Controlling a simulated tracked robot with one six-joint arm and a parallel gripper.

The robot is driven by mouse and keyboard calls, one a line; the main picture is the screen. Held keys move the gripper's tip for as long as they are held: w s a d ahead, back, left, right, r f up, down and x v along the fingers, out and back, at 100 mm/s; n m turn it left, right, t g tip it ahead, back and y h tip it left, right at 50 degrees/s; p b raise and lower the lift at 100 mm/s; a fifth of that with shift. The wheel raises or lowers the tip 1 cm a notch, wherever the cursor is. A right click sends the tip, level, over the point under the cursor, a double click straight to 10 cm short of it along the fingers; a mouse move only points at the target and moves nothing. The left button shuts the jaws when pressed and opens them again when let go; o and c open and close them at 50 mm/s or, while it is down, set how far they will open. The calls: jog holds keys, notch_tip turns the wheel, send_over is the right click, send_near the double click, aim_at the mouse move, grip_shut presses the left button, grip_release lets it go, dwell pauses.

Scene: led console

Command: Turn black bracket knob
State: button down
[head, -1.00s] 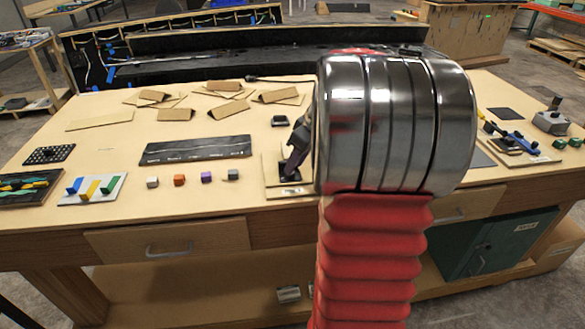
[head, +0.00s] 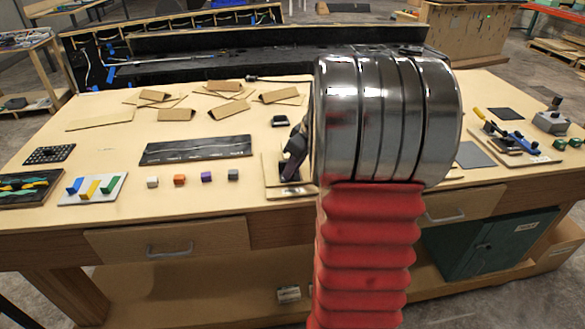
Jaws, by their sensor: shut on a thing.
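My gripper (head: 291,168) shows as a dark shape with a purple patch, just left of my large silver wrist. It points down at a light wooden board (head: 270,175) near the front edge of the table. It is shut on the black bracket knob, at a dark part low on that board. The knob itself is mostly hidden by the gripper and wrist, so its angle cannot be told.
Small cubes in white, orange (head: 179,180), purple and grey stand in a row left of the board. A long black panel (head: 196,149) lies behind them. Cardboard pieces (head: 225,108) lie farther back. A blue and yellow device (head: 505,135) stands at right.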

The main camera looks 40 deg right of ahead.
jog(key=shift+m, duration=0.5)
